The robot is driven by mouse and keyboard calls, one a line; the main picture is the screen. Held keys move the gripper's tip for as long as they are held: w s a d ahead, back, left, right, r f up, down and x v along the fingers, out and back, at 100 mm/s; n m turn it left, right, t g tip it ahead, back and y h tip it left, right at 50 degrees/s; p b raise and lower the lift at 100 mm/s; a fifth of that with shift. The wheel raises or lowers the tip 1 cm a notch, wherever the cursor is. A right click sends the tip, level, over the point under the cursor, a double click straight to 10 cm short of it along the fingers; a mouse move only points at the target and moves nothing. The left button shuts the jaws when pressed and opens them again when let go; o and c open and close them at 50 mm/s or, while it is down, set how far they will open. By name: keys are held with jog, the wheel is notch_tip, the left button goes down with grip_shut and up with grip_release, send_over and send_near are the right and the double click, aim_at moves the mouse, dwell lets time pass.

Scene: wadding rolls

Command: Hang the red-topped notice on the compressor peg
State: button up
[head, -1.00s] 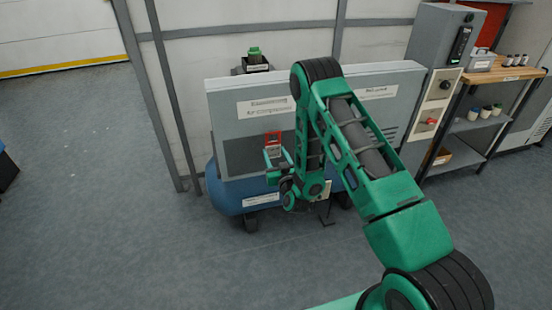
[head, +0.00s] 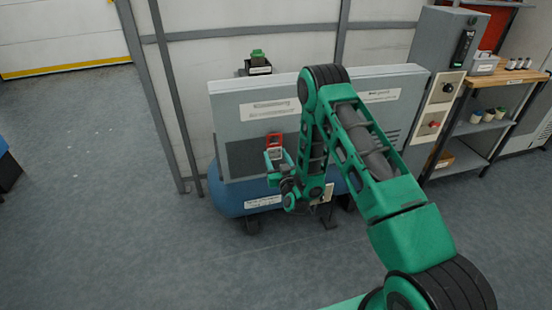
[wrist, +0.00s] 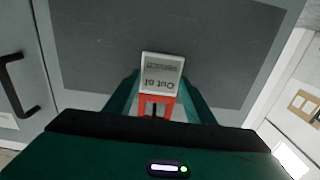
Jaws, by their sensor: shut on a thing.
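My gripper (head: 274,155) is shut on the red-topped notice (head: 274,141) and holds it in front of the compressor's grey housing (head: 230,105). In the wrist view the notice (wrist: 161,75) is a small white and grey card with the printed words "Out of", upside down in the picture. Its red top (wrist: 152,104) is between the green fingertips (wrist: 155,108). The housing's dark panel (wrist: 215,45) lies behind the notice. The compressor's blue tank (head: 228,198) is below. I cannot make out the peg in either view. My arm hides part of the housing.
A grey control cabinet (head: 437,100) with a red button stands at the right, beside a wooden-topped shelf unit (head: 510,76). A grey partition wall (head: 200,55) is behind the compressor. The floor (head: 90,190) at the left is clear.

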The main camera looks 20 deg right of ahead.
jog(key=o, duration=1.1)
